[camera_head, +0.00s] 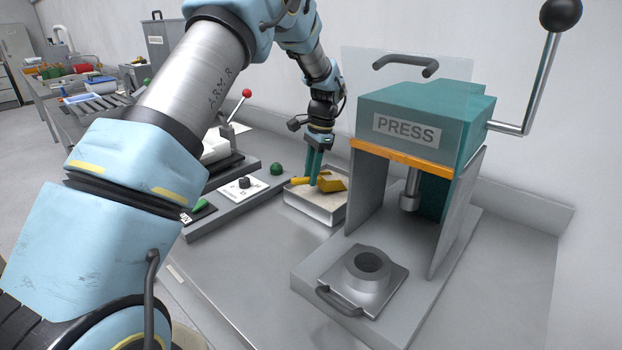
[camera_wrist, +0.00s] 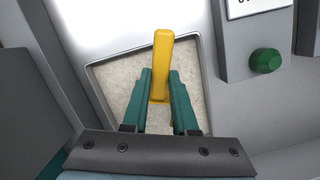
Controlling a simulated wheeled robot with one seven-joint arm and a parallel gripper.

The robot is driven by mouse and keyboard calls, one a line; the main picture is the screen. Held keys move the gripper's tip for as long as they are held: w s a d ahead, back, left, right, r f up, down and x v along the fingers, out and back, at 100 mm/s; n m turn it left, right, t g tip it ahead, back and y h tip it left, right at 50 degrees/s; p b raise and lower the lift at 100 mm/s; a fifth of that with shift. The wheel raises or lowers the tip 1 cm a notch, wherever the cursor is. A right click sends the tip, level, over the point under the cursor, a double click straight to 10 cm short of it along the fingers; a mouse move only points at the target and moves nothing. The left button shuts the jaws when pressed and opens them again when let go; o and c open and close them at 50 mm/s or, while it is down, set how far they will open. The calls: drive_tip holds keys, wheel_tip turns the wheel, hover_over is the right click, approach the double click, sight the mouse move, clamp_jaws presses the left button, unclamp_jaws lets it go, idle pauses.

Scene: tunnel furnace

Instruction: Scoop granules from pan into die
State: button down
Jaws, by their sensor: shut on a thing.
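A square metal pan (camera_head: 314,212) of pale granules stands on the bench left of the press; its rim also shows in the wrist view (camera_wrist: 97,82). My gripper (camera_head: 315,178) points down over the pan, shut on a yellow scoop (camera_head: 334,184). In the wrist view the scoop's yellow handle (camera_wrist: 163,60) sits between my green fingers (camera_wrist: 160,90). The scoop's bowl is at or just above the granules; I cannot tell how deep, nor what it holds. The grey die (camera_head: 368,270), a ring with a round hole, sits on a plate below the press ram.
The teal press (camera_head: 425,115) stands right of the pan, with side walls, an upper guard and a long lever (camera_head: 540,70). A control box with a green knob (camera_head: 277,168) lies left of the pan. The bench front is clear.

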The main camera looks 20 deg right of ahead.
drive_tip(key=shift+a+f+h+b, duration=0.1)
drive_tip(key=shift+a+h+b, duration=0.05)
drive_tip(key=shift+h+b, duration=0.2)
drive_tip(key=shift+a+r, duration=0.1)
drive_tip(key=shift+r, duration=0.3)
drive_tip(key=shift+s+a+r+h, duration=0.1)
drive_tip(key=shift+a+r+h, duration=0.5)
drive_tip(key=shift+r, duration=0.25)
drive_tip(key=shift+s+a+r+h, duration=0.1)
drive_tip(key=shift+a+r+h, duration=0.45)
drive_tip(key=shift+r, duration=0.25)
